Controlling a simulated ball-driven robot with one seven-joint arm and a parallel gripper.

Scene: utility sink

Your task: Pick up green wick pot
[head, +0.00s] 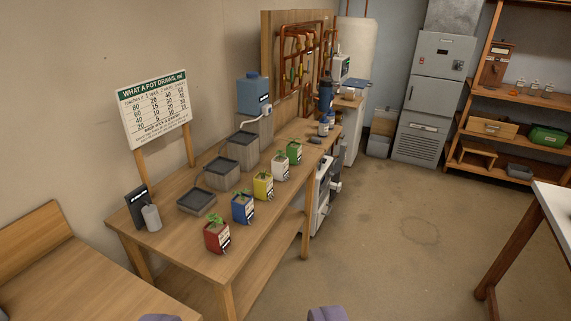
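The green wick pot (294,154) stands upright on the wooden bench (188,262), with a small plant on top and a white label on its side. It is the farthest in a row of pots. The white pot (281,171) stands just in front of it, then the yellow pot (263,188), the blue pot (243,212) and the red pot (217,239) nearest. My gripper (243,315) shows only as two purple-grey tips at the bottom edge, set wide apart with nothing visible between them. It is well short of the green pot.
Dark trays on stepped blocks (222,174) and a blue water container (252,92) stand behind the pots. A sign (154,107) rises at the left. The floor (400,225) right of the bench is clear. A white-topped table (555,210) stands at the right edge.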

